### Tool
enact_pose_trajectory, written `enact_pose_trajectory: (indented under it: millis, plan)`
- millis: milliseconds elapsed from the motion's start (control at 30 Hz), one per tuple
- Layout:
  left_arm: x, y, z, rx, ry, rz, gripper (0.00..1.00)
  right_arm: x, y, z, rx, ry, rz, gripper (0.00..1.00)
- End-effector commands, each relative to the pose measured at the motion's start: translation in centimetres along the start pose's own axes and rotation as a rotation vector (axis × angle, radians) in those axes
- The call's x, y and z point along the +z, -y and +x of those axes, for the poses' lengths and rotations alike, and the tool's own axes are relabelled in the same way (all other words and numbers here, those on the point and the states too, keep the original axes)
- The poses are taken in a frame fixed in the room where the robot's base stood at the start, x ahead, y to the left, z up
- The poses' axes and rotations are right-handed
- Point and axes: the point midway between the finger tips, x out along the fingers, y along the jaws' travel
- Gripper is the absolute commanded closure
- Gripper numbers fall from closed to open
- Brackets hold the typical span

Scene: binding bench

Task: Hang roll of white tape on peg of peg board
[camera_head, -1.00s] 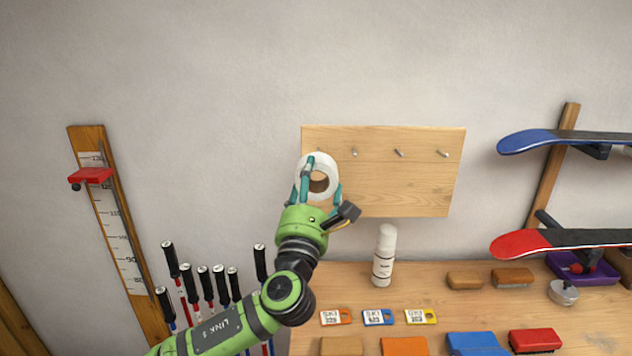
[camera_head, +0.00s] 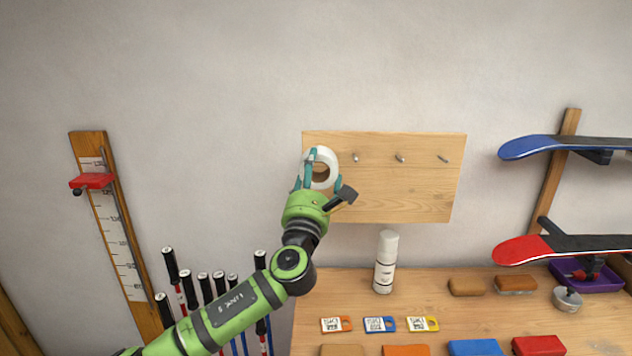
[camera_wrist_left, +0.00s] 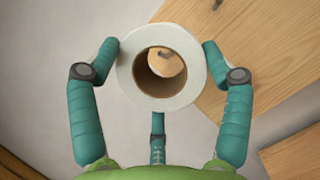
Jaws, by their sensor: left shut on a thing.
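The roll of white tape (camera_head: 332,166), with a brown core, is held in the fingers of my left gripper (camera_head: 318,174). It is in front of the left part of the wooden peg board (camera_head: 400,195). Three pegs show to its right, the nearest being a metal peg (camera_head: 355,158); the board behind the roll is hidden. In the left wrist view the roll (camera_wrist_left: 126,80) sits between the teal fingers, its hole facing the camera. My right gripper is not in view.
A white bottle (camera_head: 385,262) stands on the wooden bench (camera_head: 460,310) below the board. Several poles (camera_head: 205,288) stand at the lower left. The wall above the board is clear.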

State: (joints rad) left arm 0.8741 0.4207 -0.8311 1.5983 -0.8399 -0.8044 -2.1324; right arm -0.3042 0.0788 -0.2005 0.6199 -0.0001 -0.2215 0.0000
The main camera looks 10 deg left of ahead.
Motion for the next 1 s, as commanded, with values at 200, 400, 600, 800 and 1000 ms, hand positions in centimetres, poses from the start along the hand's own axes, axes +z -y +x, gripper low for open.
enact_pose_trajectory:
  millis: [200, 400, 600, 800, 1000]
  plan:
    - [-0.8, 0.1, 1.4, 0.001, 0.001, -0.001, 0.52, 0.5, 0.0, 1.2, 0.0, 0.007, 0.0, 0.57]
    - [-1.3, 0.1, 2.6, 0.002, 0.002, 0.0, 0.52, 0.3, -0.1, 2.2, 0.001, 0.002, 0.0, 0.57]
    - [-2.0, 0.2, 3.8, 0.001, 0.001, -0.001, 0.52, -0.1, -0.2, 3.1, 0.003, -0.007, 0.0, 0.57]
    - [-2.6, 0.3, 4.6, 0.0, 0.001, -0.001, 0.52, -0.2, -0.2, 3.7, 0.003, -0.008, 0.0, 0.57]
    - [-3.0, 0.4, 4.5, 0.001, 0.001, -0.001, 0.52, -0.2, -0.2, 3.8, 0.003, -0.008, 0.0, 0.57]
